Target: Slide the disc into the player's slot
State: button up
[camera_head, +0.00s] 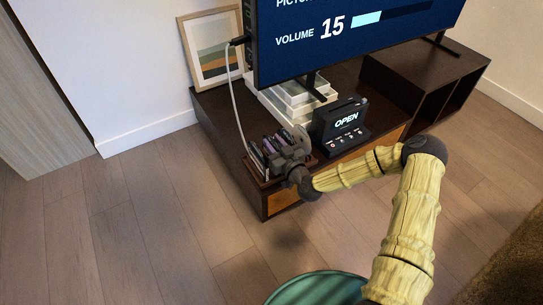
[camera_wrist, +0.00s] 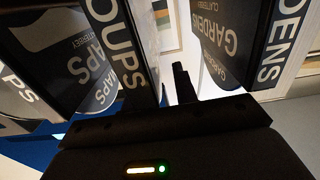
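The player (camera_head: 340,123) is a black box on the low dark cabinet, with a lit screen reading OPEN and small buttons in front. I cannot make out its slot. My gripper (camera_head: 297,152) is left of the player, over a rack of upright cases (camera_head: 268,150). In the wrist view, a narrow dark finger shape (camera_wrist: 181,84) points into a gap between a dark case marked SOUPS (camera_wrist: 122,50) and one marked GARDENS (camera_wrist: 225,45). I cannot tell whether the fingers are apart or together. I see no disc clearly in either view.
A large television (camera_head: 350,35) showing VOLUME 15 stands close behind the player. White boxes (camera_head: 290,95) are stacked beneath it, and a pale cable hangs at left. A framed picture (camera_head: 212,48) leans on the wall. The wooden floor in front is mostly clear.

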dwell(0.5)
grip_shut()
jog(key=shift+r, duration=0.15)
notch_tip(320, 180, up, 10)
jog(key=p, duration=0.6)
jog(key=shift+p, duration=0.35)
